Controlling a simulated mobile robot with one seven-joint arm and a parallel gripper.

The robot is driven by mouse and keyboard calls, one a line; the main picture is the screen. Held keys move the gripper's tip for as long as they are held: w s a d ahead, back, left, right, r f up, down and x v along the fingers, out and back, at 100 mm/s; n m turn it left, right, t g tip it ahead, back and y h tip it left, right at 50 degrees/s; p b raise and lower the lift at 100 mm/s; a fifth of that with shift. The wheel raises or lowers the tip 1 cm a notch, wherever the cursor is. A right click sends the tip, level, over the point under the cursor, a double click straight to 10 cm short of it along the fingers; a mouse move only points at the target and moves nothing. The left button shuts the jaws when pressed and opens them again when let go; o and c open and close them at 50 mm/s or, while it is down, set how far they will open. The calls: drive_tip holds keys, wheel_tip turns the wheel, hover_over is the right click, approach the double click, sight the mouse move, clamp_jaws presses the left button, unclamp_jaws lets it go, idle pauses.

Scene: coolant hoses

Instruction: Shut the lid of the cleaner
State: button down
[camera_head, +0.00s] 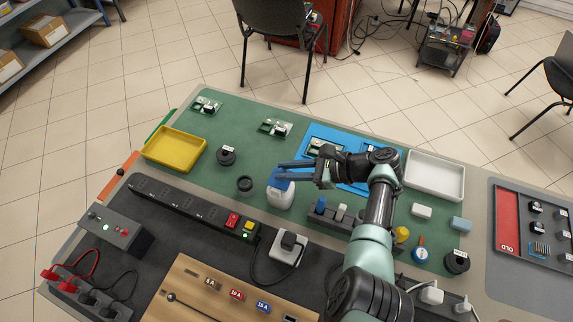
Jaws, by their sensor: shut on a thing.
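The cleaner (280,200) is a white container standing upright on the green mat, near the middle of the work surface. Its blue lid (277,184) is at its top, right under the fingers; whether it is fully seated I cannot tell. My gripper (285,170) reaches in from the right with its blue fingers at the lid. It is shut on the lid, and the fingers hide part of it.
A power strip (190,203) and a white socket box (289,249) lie in front. A yellow tray (157,158) is at left and a white tray (459,187) at right.

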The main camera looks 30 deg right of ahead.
drive_tip(key=shift+w+d+f+m+y+b, duration=0.15)
drive_tip(key=shift+f+m+y+b, duration=0.15)
drive_tip(key=shift+b, duration=0.25)
drive_tip(key=c, duration=0.8)
unclamp_jaws()
drive_tip(key=shift+o, duration=0.2)
drive_tip(key=v, duration=1.3)
drive_tip(key=shift+b, duration=0.35)
drive_tip(key=shift+w+r, duration=0.1)
drive_tip(key=shift+w, duration=0.05)
